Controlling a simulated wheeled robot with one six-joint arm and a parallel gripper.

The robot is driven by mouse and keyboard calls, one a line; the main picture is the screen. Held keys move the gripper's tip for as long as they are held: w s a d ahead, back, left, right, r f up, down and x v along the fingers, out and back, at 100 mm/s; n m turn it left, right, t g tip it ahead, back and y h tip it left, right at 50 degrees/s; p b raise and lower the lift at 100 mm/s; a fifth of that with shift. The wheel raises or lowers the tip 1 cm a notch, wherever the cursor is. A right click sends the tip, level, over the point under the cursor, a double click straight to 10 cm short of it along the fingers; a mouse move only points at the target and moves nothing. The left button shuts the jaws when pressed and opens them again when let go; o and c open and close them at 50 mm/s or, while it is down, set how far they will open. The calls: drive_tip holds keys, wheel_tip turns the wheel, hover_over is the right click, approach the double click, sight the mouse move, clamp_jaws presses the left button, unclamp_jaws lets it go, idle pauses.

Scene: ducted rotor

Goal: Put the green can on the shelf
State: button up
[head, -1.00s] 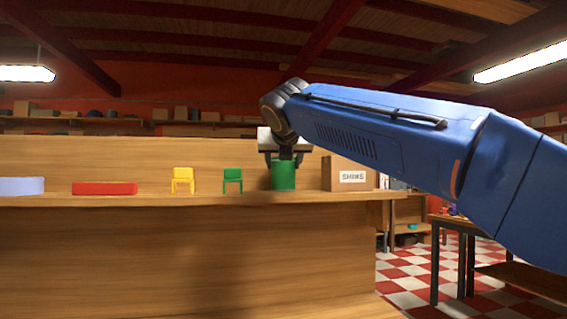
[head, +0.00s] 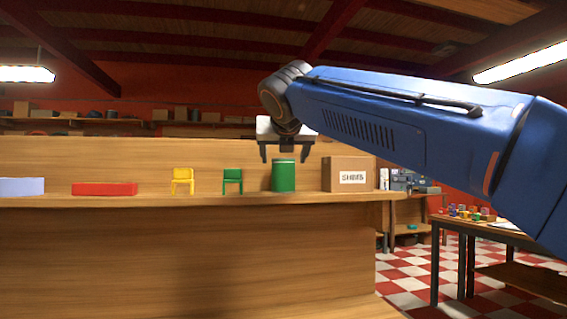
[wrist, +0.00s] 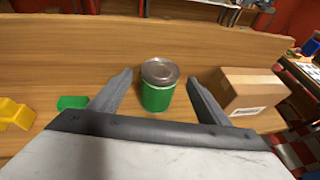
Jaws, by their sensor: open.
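The green can (head: 284,176) stands upright on the wooden shelf (head: 210,200), between a small green chair and a cardboard box. In the wrist view the can (wrist: 157,96) shows its grey metal lid and stands between the two fingers in the picture, with gaps on both sides. My gripper (head: 286,158) is open and empty. In the head view its fingertips are at about the height of the can's top. No finger touches the can that I can see.
The cardboard box (head: 349,174) stands close to the right of the can. The green chair (head: 232,180), yellow chair (head: 183,180), red block (head: 104,189) and pale blue block (head: 22,187) stand to the left. A wooden back panel (head: 120,155) rises behind.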

drive_tip(key=v, duration=0.7)
drive_tip(key=shift+s, duration=0.3)
